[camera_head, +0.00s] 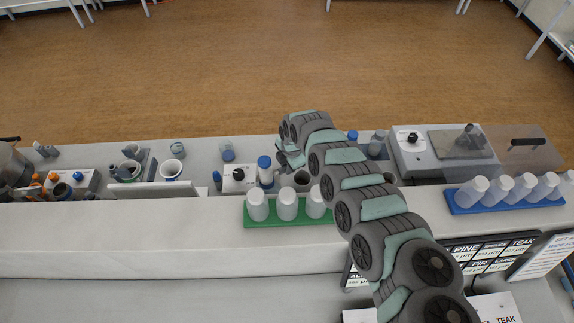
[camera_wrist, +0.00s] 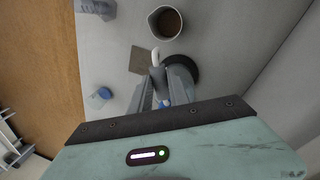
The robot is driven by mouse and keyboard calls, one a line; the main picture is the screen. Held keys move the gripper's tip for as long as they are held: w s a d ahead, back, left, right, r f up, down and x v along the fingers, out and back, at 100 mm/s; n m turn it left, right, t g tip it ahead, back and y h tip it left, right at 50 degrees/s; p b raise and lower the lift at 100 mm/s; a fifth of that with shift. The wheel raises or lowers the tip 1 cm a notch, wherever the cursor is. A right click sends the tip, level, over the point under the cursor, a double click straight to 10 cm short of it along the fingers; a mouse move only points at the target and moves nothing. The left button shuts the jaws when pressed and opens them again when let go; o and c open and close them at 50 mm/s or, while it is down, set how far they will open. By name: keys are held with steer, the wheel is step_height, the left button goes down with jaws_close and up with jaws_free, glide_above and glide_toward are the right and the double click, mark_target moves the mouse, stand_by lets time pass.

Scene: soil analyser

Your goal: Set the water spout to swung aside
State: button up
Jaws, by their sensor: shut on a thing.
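The water spout (camera_wrist: 156,56) shows in the wrist view as a short pale curved tube with a grey body below it. My gripper (camera_wrist: 160,78) has its two grey fingers on either side of that body and is shut on it. A dark round part (camera_wrist: 183,70) lies just right of the fingers. In the head view my gripper (camera_head: 284,156) is over the bench, left of my arm. The spout cannot be made out there, as my arm and gripper cover that area.
In the wrist view, a cup of brown soil (camera_wrist: 167,22) and a brown square plate (camera_wrist: 142,60) are close to the spout. A green rack of white bottles (camera_head: 272,222) stands in front in the head view. A grey-topped instrument (camera_head: 420,165) stands to the right.

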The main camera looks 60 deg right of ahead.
jaws_close()
stand_by(0.9)
